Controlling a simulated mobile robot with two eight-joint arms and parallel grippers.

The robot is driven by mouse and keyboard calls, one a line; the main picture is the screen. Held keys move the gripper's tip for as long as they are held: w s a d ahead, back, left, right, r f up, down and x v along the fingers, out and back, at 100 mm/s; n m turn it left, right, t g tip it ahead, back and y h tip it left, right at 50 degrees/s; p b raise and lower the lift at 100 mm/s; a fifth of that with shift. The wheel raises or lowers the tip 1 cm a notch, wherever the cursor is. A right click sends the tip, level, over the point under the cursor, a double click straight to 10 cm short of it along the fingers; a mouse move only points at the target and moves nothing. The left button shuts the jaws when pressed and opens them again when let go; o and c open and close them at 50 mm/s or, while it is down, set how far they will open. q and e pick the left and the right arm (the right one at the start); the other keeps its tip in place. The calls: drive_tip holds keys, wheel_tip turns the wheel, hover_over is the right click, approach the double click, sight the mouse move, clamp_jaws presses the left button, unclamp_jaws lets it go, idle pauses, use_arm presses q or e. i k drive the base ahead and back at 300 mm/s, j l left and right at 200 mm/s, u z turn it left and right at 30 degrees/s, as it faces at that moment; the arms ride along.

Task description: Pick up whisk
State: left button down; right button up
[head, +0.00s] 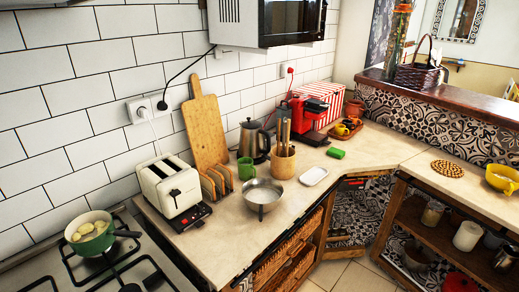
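I cannot make out a whisk for certain in the head view. A wooden utensil holder (283,162) stands on the counter, with several brown, stick-like handles (284,133) upright in it. They are too small to tell which tools they are. Neither of my grippers is in view.
The counter (330,206) carries a toaster (172,191), metal bowl (262,194), kettle (254,140), green mug (245,168), white dish (314,176) and red coffee machine (307,117). A green pot (93,240) sits on the stove. Open shelves (437,237) hold jars at right. The counter's front is clear.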

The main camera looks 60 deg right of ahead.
sight(284, 122)
drive_tip(key=l+u, duration=0.3)
drive_tip(key=l, duration=0.2)
drive_tip(key=k+l+u, duration=0.3)
drive_tip(key=l, duration=0.2)
drive_tip(key=l+u, duration=0.1)
drive_tip(key=l, duration=0.25)
drive_tip(key=k+l+u, duration=0.15)
drive_tip(key=l, duration=0.2)
drive_tip(key=k+l+u, duration=0.1)
drive_tip(key=l, duration=0.3)
drive_tip(key=k+l, duration=0.15)
drive_tip(key=l, duration=0.25)
drive_tip(key=k+l, duration=0.2)
drive_tip(key=l, duration=0.2)
drive_tip(key=k+l, duration=0.15)
drive_tip(key=l, duration=0.25)
drive_tip(key=k+l, duration=0.2)
drive_tip(key=l, duration=0.2)
drive_tip(key=k+l+u, duration=0.1)
drive_tip(key=l, duration=0.5)
drive_tip(key=i, duration=0.05)
